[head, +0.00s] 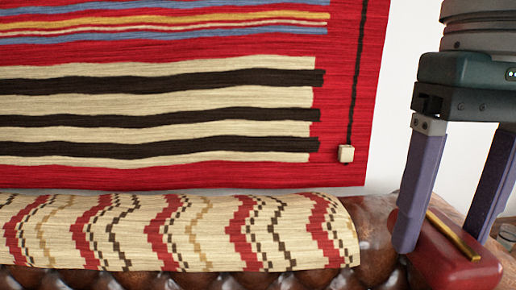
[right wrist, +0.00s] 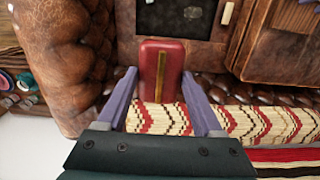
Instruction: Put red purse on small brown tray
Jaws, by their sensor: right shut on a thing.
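The red purse (head: 450,262) is a small rounded red block with a gold strip along it, at the lower right of the head view. It also shows upright in the right wrist view (right wrist: 148,70). My right gripper (head: 442,240) has its two purple fingers on either side of the purse and is shut on it; its fingertips also show in the right wrist view (right wrist: 160,84). The purse is at the brown leather seat's right end; I cannot tell whether it touches it. I cannot make out the small brown tray for certain. My left gripper is not in view.
A cream, red and black patterned cloth (head: 180,232) lies over the brown tufted leather (head: 375,235). A striped red rug (head: 345,60) hangs behind. In the right wrist view, brown wooden furniture (right wrist: 262,55) stands beyond the purse, and small round items (right wrist: 25,82) are at left.

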